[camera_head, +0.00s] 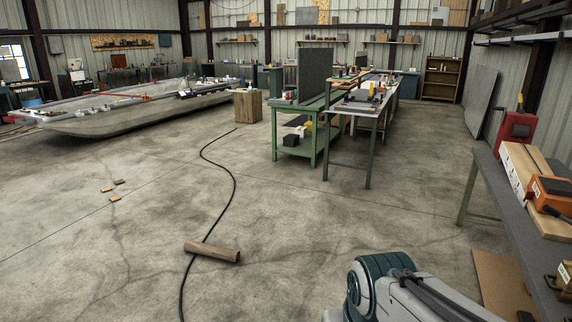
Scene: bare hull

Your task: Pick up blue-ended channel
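I cannot make out a channel with a blue end in this view. A short brown piece (212,251), perhaps a log, pipe or channel, lies on the concrete floor across a black cable; no blue shows on its end. Part of my teal and grey arm shows at the bottom right. My gripper is not in view.
A grey bench (522,205) with a red box (515,132), planks and an orange tool (551,194) stands at the right. A green workbench (300,107) with several items stands at the middle. A black cable (232,190) crosses the floor. The floor at the left is mostly clear.

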